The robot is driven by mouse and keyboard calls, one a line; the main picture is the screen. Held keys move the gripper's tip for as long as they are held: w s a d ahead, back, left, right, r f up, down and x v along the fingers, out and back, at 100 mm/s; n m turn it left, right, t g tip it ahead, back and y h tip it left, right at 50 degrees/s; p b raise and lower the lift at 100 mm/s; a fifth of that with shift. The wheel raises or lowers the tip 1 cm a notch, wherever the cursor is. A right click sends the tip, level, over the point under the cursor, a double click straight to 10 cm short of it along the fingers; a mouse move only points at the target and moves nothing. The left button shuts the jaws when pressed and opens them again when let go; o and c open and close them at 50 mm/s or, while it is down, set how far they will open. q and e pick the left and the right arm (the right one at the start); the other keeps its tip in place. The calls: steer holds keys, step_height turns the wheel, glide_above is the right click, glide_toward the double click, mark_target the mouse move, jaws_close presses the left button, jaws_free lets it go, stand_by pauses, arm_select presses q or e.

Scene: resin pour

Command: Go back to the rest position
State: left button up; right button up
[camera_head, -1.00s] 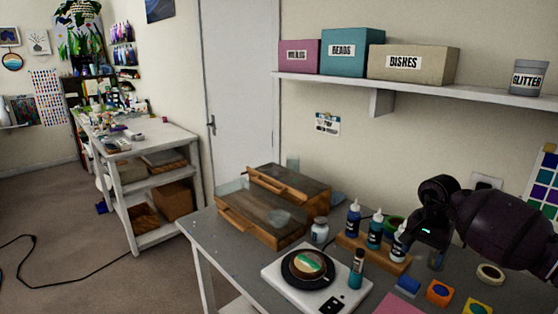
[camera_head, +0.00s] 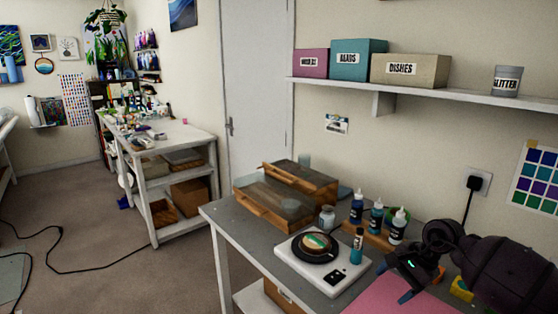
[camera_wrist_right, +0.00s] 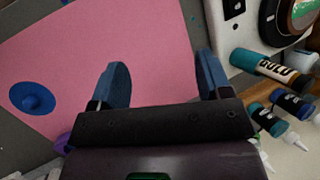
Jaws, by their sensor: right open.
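My right gripper (camera_head: 394,283) is low over the pink mat (camera_head: 385,297) at the right of the grey table. Its blue fingers are apart, with nothing between them in the wrist view (camera_wrist_right: 162,78). Several dropper bottles (camera_head: 376,217) stand upright in a wooden rack (camera_head: 365,235) behind it, apart from the gripper. My left gripper is out of view.
A white scale (camera_head: 290,255) bears a round dish (camera_head: 314,247), with a teal GOLD bottle (camera_head: 357,246) beside it. A blue round piece (camera_wrist_right: 32,97) lies on the mat. Wooden trays (camera_head: 265,200) stand at the back left. A shelf (camera_head: 430,93) runs above.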

steer(key=s+a+r+m+t+y, duration=0.3)
steer(key=a+m+t+y, duration=0.15)
steer(key=a+m, duration=0.2)
steer(key=s+a+r+m+t+y, duration=0.2)
steer(key=a+m+t+y, duration=0.1)
steer(key=a+m+y, duration=0.35)
steer(key=s+d+f+m+t+h, duration=0.25)
steer(key=d+m+h, duration=0.3)
steer(key=m, duration=0.65)
steer(key=s+d+f+m+t+h, duration=0.15)
steer(key=s+d+m+h, duration=0.25)
steer(key=m+h, duration=0.5)
steer(key=s+d+f+m+t+h, duration=0.1)
steer(key=s+d+m+t+h, duration=0.25)
steer(key=m, duration=1.05)
steer(key=s+f+m+g, duration=0.4)
steer(key=s+m+g, duration=0.2)
steer(key=s, duration=0.4)
steer(key=s+f+m+g, duration=0.5)
steer(key=s+m+g, duration=0.15)
steer(key=s, duration=0.45)
steer(key=w+f+n+t+y, duration=0.1)
steer(key=w+f+t, duration=0.6)
steer(key=f, duration=0.3)
steer(key=shift+w+d+t+y, duration=0.3)
steer(key=shift+w+d+t, duration=0.05)
